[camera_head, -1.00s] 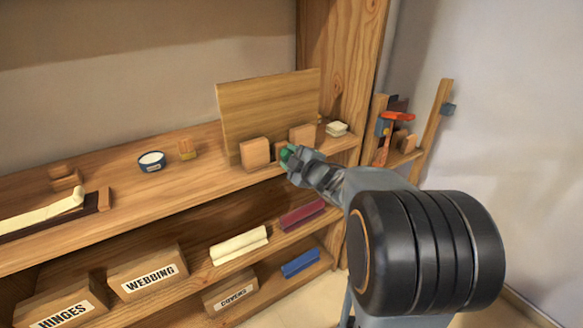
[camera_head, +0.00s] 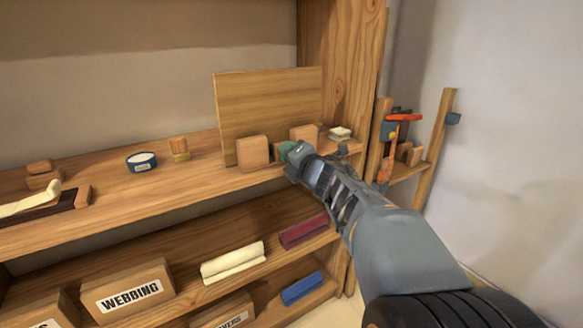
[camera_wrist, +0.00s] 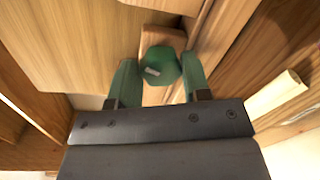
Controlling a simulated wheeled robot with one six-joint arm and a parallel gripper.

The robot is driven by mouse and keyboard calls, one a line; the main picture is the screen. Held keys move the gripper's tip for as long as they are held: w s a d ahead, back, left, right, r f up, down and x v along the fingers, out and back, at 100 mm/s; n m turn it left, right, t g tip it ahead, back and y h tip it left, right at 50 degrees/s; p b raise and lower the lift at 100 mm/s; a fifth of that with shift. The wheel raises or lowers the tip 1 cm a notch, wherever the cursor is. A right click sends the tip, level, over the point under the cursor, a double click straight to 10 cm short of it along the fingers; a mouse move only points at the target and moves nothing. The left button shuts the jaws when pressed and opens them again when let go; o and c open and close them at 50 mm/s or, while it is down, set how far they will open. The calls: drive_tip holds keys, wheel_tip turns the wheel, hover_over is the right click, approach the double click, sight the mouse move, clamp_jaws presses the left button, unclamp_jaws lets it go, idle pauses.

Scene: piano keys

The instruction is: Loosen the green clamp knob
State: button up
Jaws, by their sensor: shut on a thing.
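The green clamp knob (camera_head: 286,148) shows at the front edge of the upper shelf, partly hidden by my gripper (camera_head: 293,155). In the wrist view the knob (camera_wrist: 161,66) is a faceted green piece with a small pale mark, in front of a wooden block (camera_wrist: 164,35). My gripper's two green fingers lie on either side of the knob, shut on it. In the head view, an upright wooden board (camera_head: 268,105) stands behind, with wooden blocks (camera_head: 252,152) in front of it.
A blue-rimmed tub (camera_head: 141,162) and a small block (camera_head: 179,148) stand left on the upper shelf. Below are a cream roll (camera_head: 233,262), a maroon roll (camera_head: 303,231), a blue roll (camera_head: 301,288) and a WEBBING box (camera_head: 128,291). A wooden post (camera_head: 345,60) rises at the right.

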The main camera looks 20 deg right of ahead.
drive_tip(key=shift+f+n+h+b, duration=0.1)
drive_tip(key=shift+n+h+b, duration=0.2)
drive_tip(key=shift+n+b, duration=1.6)
drive_tip(key=o, duration=0.9)
